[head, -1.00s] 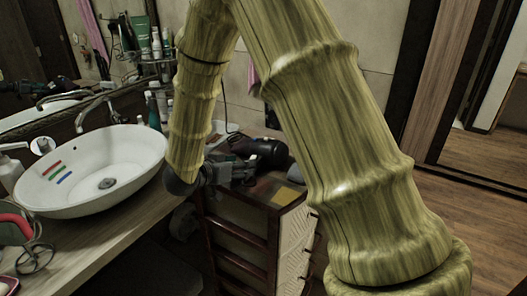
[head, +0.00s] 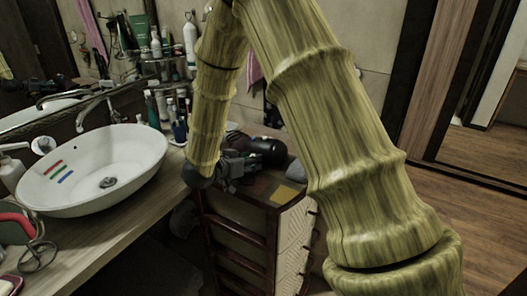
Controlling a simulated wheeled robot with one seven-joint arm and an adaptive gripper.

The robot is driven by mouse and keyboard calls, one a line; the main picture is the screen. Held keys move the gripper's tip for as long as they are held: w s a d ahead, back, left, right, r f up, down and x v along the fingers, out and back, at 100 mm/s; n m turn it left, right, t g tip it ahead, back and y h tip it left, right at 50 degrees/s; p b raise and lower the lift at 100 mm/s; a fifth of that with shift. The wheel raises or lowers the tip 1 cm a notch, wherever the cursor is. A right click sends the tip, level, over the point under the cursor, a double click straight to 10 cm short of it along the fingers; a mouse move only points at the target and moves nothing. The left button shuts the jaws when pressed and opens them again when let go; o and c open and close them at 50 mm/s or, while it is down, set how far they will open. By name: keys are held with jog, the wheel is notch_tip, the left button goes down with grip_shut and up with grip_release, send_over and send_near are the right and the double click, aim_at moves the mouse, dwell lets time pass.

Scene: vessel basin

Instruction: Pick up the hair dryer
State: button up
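The hair dryer (head: 268,150) is dark and lies on top of the wooden cabinet, to the right of the basin. My gripper (head: 240,163) is dark grey and sits low over the cabinet top, at the left end of the hair dryer. The two overlap in the view, and I cannot tell whether they touch. The fingers are small and dark against the dryer, so their opening does not show. The handle of the dryer is not clearly visible.
The wooden cabinet (head: 245,237) has a woven front side. A white oval basin (head: 120,150) stands on the counter (head: 95,235) at left. Several bottles and tubes (head: 178,130) stand behind it by the mirror. Wooden floor (head: 460,215) is clear at right.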

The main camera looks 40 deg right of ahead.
grip_shut()
jog(key=shift+r, duration=0.15)
